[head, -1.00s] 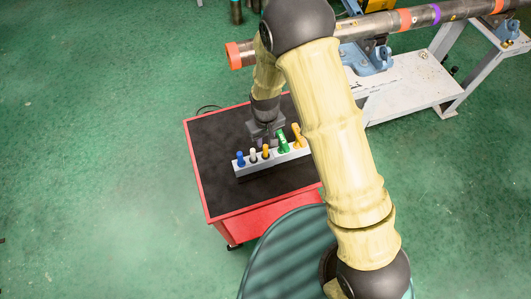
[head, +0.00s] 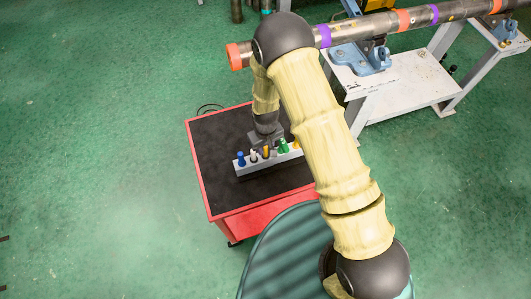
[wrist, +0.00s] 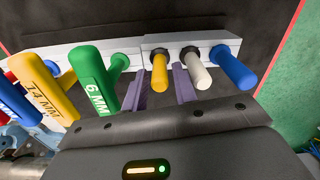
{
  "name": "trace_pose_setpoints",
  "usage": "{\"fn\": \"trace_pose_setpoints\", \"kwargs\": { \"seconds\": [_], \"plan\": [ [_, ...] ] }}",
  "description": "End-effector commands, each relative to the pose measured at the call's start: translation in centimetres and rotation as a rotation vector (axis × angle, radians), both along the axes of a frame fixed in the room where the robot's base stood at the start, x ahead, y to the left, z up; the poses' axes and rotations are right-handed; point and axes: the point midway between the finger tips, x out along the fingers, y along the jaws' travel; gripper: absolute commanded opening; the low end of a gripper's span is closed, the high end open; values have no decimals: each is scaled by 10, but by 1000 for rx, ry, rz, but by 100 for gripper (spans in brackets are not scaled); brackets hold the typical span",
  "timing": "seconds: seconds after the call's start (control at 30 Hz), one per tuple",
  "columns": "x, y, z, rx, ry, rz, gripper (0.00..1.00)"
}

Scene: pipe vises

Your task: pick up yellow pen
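The yellow pen (wrist: 159,74) stands upright in a light grey rack, between a green-handled tool and a white pen. It also shows in the head view (head: 266,153), partly hidden by my wrist. My gripper (wrist: 161,80) is open, with one finger on each side of the yellow pen. Thin gaps show between the pen and both fingers, and the right finger is between the yellow and white pens. The rack (head: 241,171) stands on the black top of a red cart.
A white pen (wrist: 196,72) and a blue pen (wrist: 234,69) stand to the right. A green 6 MM tool (wrist: 95,85) and a yellow 14 MM tool (wrist: 48,90) stand to the left. The red cart (head: 247,222) has bare top around the rack. A long pipe (head: 345,32) lies behind.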

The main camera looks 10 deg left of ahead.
Motion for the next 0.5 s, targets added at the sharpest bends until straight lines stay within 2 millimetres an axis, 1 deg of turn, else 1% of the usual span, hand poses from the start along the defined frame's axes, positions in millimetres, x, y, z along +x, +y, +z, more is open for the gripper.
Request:
{"fn": "trace_pose_setpoints", "kwargs": {
  "seconds": [0.27,0.3,0.37,0.4,0.43,0.5],
  "plan": [
    [0,0,0,-1,1,0,28],
    [0,0,0,-1,1,0,26],
    [0,0,0,-1,1,0,14],
    [0,0,0,-1,1,0,6],
    [0,0,0,-1,1,0,2],
    [0,0,0,-1,1,0,2]
  ]
}}
